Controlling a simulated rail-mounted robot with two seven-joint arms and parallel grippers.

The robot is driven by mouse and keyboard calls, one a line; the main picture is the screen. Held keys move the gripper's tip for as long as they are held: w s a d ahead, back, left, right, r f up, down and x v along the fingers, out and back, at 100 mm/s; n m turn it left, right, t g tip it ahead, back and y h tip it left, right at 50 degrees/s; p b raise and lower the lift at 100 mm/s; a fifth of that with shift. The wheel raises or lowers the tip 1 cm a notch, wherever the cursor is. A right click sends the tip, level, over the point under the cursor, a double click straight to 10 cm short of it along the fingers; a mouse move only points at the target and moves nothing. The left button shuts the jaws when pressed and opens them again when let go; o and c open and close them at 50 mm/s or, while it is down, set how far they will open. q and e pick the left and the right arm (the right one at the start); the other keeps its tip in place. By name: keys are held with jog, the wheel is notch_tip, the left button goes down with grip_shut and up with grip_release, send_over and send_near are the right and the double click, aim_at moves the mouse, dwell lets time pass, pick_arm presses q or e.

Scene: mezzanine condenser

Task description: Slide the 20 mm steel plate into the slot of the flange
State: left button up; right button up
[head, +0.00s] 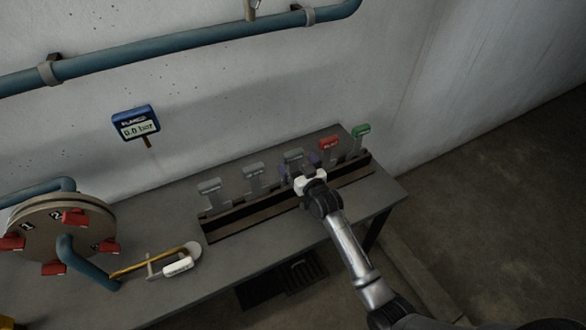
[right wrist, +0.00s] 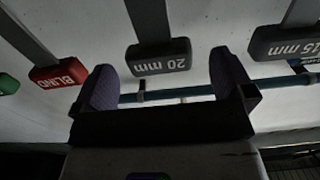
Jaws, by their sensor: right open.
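The 20 mm steel plate (right wrist: 160,58) has a grey handle block with its label showing in the right wrist view. In the head view it is the grey-tagged plate (head: 293,156) in the rack, beside the red one. My right gripper (head: 300,169) is at the rack, at this plate. In the right wrist view the purple-padded fingers of my right gripper (right wrist: 164,82) are apart, one on each side of the handle block, with gaps showing. The flange (head: 62,222) is a round disc with red clamps at the left; I cannot make out its slot. My left gripper is not in view.
The dark rack (head: 222,228) also holds grey plates, a red BLIND plate (right wrist: 60,74) and a green one (head: 361,131). A caliper-like tool (head: 178,266) lies between flange and rack. A pressure display (head: 136,123) and blue pipe (head: 170,43) are at the wall.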

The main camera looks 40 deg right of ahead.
aim_at(291, 154)
jog(key=shift+b+x, duration=0.45)
jog(key=shift+x, duration=2.4)
jog(key=shift+f, duration=0.15)
jog(key=shift+s, duration=0.1)
jog(key=c, duration=1.1)
